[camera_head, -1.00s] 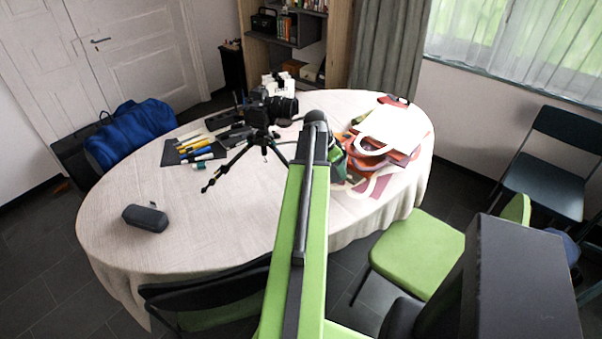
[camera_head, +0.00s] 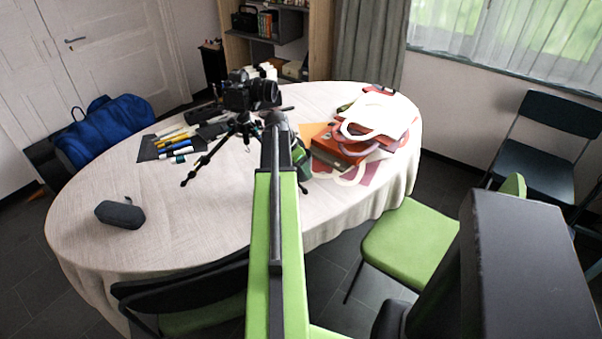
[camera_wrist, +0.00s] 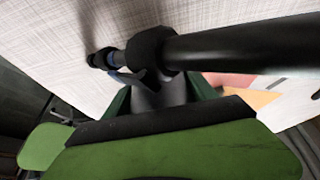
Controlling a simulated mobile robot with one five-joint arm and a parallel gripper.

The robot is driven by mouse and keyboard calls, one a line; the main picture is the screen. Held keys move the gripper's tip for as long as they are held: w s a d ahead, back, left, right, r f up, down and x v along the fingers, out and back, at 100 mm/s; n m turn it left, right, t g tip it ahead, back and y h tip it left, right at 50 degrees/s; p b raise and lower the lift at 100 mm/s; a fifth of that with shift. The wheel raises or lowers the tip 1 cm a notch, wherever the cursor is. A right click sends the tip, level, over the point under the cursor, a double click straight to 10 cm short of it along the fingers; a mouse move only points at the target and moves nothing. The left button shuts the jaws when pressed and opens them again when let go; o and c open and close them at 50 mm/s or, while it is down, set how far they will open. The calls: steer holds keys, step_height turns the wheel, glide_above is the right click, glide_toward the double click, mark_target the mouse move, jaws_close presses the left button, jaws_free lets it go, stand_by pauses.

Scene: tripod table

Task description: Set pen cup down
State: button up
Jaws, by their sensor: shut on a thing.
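My gripper (camera_wrist: 160,88) shows in the wrist view with dark green fingers on either side of a dark grey thing (camera_wrist: 158,97). This seems to be the pen cup, but most of it is hidden and I see no pens in it. In the head view my arm covers most of the gripper, and only a dark green part (camera_head: 303,166) shows right of the arm's end, low over the table. The pale oval table (camera_head: 190,215) lies below. I cannot tell whether the cup touches it.
A camera on a black tripod (camera_head: 243,97) stands close left of my arm. A thick black tube, seemingly a tripod leg (camera_wrist: 240,50), crosses the wrist view very near the fingers. Bags (camera_head: 385,118) lie right; pens on a dark mat (camera_head: 170,145) lie left. The table's front left is mostly clear.

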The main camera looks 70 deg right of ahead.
steer(key=shift+f, duration=0.15)
steer(key=o, duration=1.5)
steer(key=shift+o, duration=0.2)
steer(key=shift+a+r+p, duration=0.1)
steer(key=shift+r+p, duration=0.35)
steer(key=shift+r, duration=0.2)
steer(key=p+v, duration=1)
steer(key=v, duration=0.1)
steer(key=shift+w, duration=0.1)
